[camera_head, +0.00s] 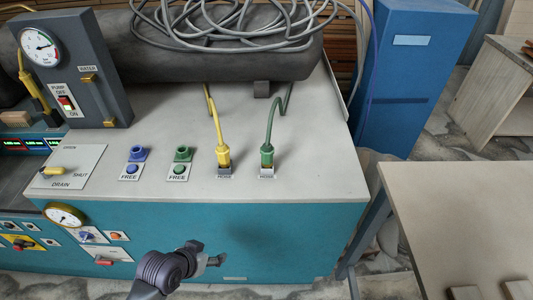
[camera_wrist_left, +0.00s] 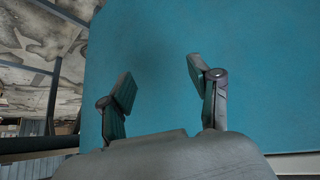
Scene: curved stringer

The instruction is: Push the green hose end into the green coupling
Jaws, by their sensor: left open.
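The green hose end (camera_head: 267,156) stands upright in a small holder marked HOSE on the bench top, with its green hose rising behind it. The green coupling (camera_head: 182,154) sits further left on the bench, above a label that reads FREE, with nothing in it. My left gripper (camera_head: 217,260) is in front of the bench's teal face, below the top edge and apart from both. In the left wrist view my left gripper (camera_wrist_left: 160,82) is open and empty, with only the teal panel beyond its fingers. My right gripper is not in view.
A yellow hose end (camera_head: 223,156) stands in its holder just left of the green one. A blue coupling (camera_head: 137,153) is left of the green coupling. A dark gauge box (camera_head: 75,75) and a grey tank (camera_head: 190,50) stand behind. The bench top (camera_head: 310,160) is clear at right.

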